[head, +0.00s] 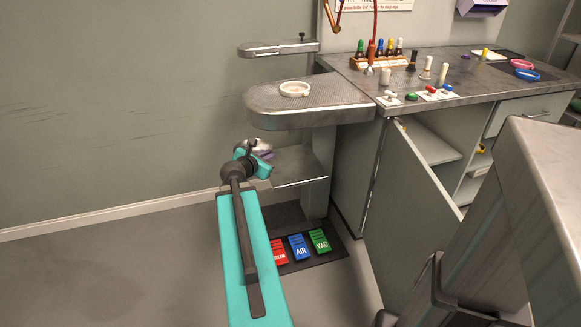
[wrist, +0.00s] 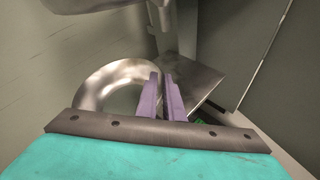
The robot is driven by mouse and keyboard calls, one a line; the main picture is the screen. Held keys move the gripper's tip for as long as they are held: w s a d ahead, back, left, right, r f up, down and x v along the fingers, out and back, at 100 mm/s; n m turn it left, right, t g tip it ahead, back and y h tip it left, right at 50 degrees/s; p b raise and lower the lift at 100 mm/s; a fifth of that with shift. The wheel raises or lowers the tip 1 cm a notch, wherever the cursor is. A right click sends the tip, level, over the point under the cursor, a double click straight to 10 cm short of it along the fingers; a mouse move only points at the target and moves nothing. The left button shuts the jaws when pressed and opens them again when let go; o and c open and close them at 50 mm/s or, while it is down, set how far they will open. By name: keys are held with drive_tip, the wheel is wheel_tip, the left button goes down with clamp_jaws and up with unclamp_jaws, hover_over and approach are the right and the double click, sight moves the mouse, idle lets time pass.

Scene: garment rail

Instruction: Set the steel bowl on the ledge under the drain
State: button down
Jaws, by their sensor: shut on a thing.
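The steel bowl (wrist: 97,82) is shiny and round, and shows left of the fingers in the wrist view. In the head view only a small part of the bowl (head: 259,143) shows behind my gripper (head: 266,154). The purple fingers of my gripper (wrist: 163,82) are shut on the bowl's right rim. The flat grey ledge (head: 305,168) is low on the stand, just right of the gripper. In the wrist view the ledge (wrist: 192,84) lies beyond and right of the fingers. I cannot tell whether the bowl touches it.
A perforated board (head: 338,96) overhangs the ledge and bears a white round dish (head: 295,89). A smaller arm board (head: 278,48) is above it. An open cabinet door (head: 405,205) stands right of the ledge. Coloured pedals (head: 299,247) lie on the floor below.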

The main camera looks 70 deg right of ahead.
drive_tip(key=s+d+f+m+g, duration=0.2)
drive_tip(key=s, duration=0.9)
drive_tip(key=s+d+f+m+g, duration=0.1)
drive_tip(key=s+d+f+g, duration=0.1)
drive_tip(key=s, duration=1)
drive_tip(key=shift+d+f+m+y, duration=0.3)
drive_tip(key=shift+d+f+m, duration=0.1)
drive_tip(key=shift+d, duration=0.4)
drive_tip(key=w+d, duration=0.2)
drive_tip(key=w, duration=0.2)
drive_tip(key=w+d+f+b, duration=0.1)
drive_tip(key=w+d, duration=0.1)
drive_tip(key=w, duration=0.2)
drive_tip(key=w+d+b, duration=0.1)
drive_tip(key=w+d, duration=0.1)
drive_tip(key=w, duration=0.3)
drive_tip(key=shift+d+f, duration=0.15)
drive_tip(key=shift+d, duration=0.15)
drive_tip(key=shift+w+d, duration=0.25)
drive_tip(key=shift+w, duration=0.25)
drive_tip(key=shift+w+d+f, duration=0.15)
drive_tip(key=shift+w+f, duration=0.1)
drive_tip(key=shift+f, duration=0.05)
drive_tip(key=shift+s+f+b, duration=0.1)
drive_tip(key=shift+f+b, duration=0.5)
drive_tip(key=shift+f, duration=0.95)
